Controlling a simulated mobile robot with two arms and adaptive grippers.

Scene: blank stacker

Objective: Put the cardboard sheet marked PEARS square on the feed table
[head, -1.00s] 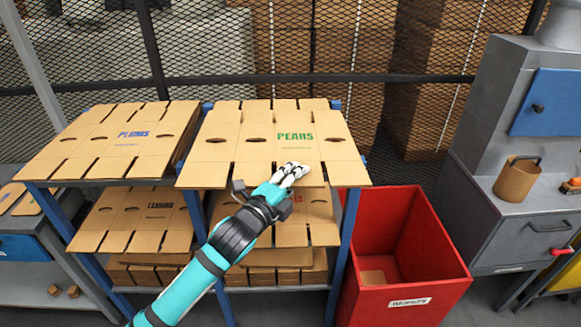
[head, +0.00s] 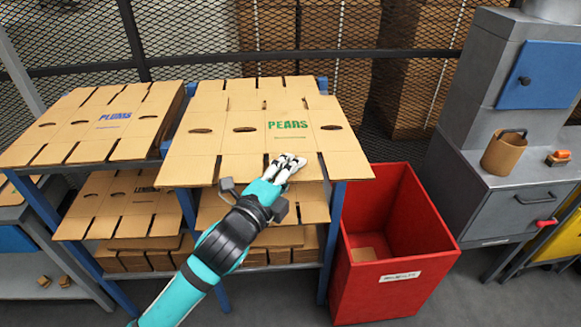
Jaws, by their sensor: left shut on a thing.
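The cardboard sheet marked PEARS (head: 230,140) lies flat at the top of the blue rack, with green lettering and oval hand holes. Its front flaps reach out over the rack's front edge. My left gripper (head: 290,167) is shut on the front edge of the PEARS sheet, right of its middle. The fingers hide a small part of that edge. I cannot tell whether other sheets lie directly under it. My right gripper is not in view. The feed table cannot be made out in this view.
A sheet marked PLUMS (head: 90,125) lies to the left on the same rack. More sheets (head: 112,205) lie on the lower shelf. A red bin (head: 395,285) stands right of the rack, beside a grey machine (head: 500,205). A mesh fence (head: 210,55) closes the back.

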